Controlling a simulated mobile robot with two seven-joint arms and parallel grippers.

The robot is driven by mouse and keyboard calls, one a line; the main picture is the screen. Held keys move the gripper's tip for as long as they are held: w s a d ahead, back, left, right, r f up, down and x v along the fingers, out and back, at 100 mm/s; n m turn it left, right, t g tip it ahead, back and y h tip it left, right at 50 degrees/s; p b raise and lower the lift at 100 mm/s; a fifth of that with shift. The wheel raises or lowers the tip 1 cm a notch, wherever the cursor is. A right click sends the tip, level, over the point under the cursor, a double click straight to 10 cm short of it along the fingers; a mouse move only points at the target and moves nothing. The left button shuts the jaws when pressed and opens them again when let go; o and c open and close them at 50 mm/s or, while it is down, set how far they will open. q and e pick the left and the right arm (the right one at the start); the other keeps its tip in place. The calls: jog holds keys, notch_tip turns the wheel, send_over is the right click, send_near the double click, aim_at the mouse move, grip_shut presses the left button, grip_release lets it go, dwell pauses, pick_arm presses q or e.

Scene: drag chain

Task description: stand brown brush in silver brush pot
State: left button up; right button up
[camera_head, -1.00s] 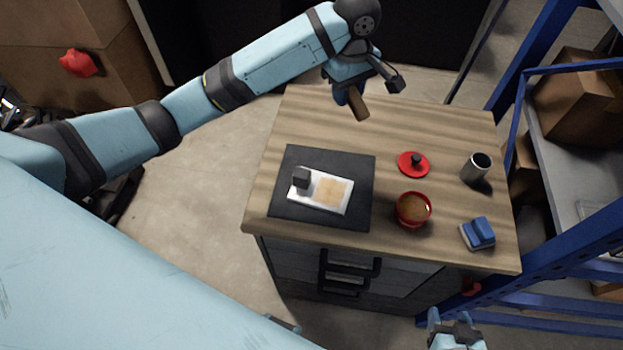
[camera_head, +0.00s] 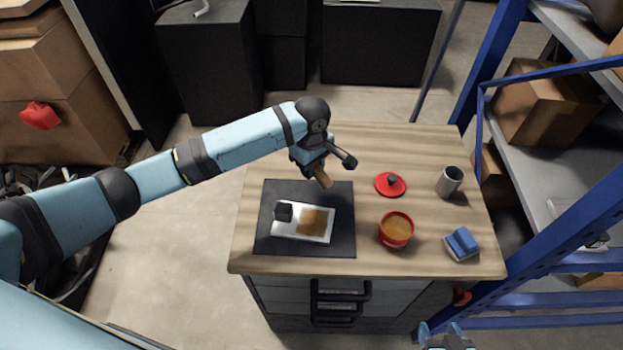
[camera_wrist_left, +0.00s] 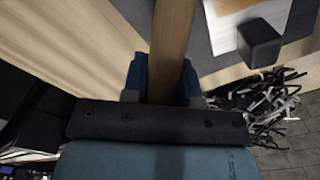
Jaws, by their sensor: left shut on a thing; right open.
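The brown brush (camera_head: 322,176) is held in my left gripper (camera_head: 314,165), above the table near the black mat's far right corner. In the left wrist view, the brush's flat brown shaft (camera_wrist_left: 172,40) runs up from between the blue fingers of the left gripper (camera_wrist_left: 163,78). Its far end is out of that view. The silver brush pot (camera_head: 450,182), an upright open-topped cylinder, stands at the table's right side, apart from the brush. My right gripper (camera_head: 447,336) is open at the bottom edge of the head view, partly cut off.
A black mat (camera_head: 345,235) bears a white board (camera_head: 285,232) with a brown patch and a dark block (camera_head: 284,211). A red bowl (camera_head: 396,230) with brown contents, a red lid (camera_head: 390,184) and a blue-topped block (camera_head: 462,243) lie right. Blue shelving (camera_head: 478,90) borders the table.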

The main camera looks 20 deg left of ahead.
aim_at(312, 189)
pick_arm(q)
jog(key=shift+f, duration=2.8)
jog(key=shift+f, duration=0.1)
jog(key=o, duration=0.9)
